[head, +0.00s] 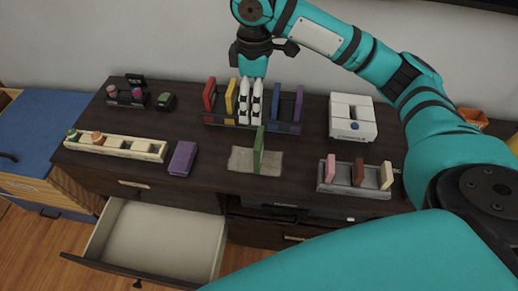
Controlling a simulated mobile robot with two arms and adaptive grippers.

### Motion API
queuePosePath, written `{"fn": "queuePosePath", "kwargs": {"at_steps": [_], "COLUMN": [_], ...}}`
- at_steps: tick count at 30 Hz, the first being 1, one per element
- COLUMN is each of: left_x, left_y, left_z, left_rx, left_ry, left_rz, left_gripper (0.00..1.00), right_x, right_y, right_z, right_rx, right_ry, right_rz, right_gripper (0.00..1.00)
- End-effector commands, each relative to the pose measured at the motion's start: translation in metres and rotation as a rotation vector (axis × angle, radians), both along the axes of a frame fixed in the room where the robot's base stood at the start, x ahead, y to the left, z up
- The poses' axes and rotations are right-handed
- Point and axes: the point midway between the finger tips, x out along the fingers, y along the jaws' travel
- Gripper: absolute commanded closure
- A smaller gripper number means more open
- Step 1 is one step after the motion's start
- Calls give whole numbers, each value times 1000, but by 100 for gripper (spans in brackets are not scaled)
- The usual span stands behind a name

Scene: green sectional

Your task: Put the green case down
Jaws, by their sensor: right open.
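The green case (258,152) stands upright on edge on a grey-beige mat (240,160) in the middle of the dark cabinet top. My right gripper (251,118) comes down from above with two white fingers, open and close together. Its fingertips are just above or behind the top of the green case in the picture. Whether they touch it I cannot tell. Nothing shows held in the fingers. My left gripper is out of view.
A rack (220,119) behind holds red, yellow, blue and purple cases. A grey holder (340,189) with several upright pieces stands right, below a white console box (352,128). A purple case (182,158) and a cream tray (116,146) are left. A drawer (160,240) hangs open in front.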

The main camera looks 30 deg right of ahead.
Motion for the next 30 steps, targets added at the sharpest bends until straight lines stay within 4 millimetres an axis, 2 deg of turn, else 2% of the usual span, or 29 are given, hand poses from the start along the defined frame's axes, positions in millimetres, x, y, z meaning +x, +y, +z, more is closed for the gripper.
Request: {"fn": "queuePosePath", "kwargs": {"at_steps": [2, 5, 18, 21, 26, 30], "left_x": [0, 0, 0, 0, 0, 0], "left_y": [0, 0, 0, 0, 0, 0], "left_z": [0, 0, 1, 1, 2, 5], "left_rx": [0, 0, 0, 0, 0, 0], "left_ry": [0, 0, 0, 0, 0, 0], "left_rz": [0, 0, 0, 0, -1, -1], "left_gripper": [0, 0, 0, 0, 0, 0], "right_x": [1, 0, 0, 0, 1, -1], "right_y": [-4, -5, -5, -5, -5, -9], "right_z": [3, -7, -98, -110, -119, -136], "right_rx": [-5, -6, -6, -4, -4, -6], "right_ry": [5, 9, 7, 6, 4, 8], "right_rz": [-6, -6, -5, -5, -5, -6], "right_gripper": [0, 0, 0, 0, 0, 0]}}
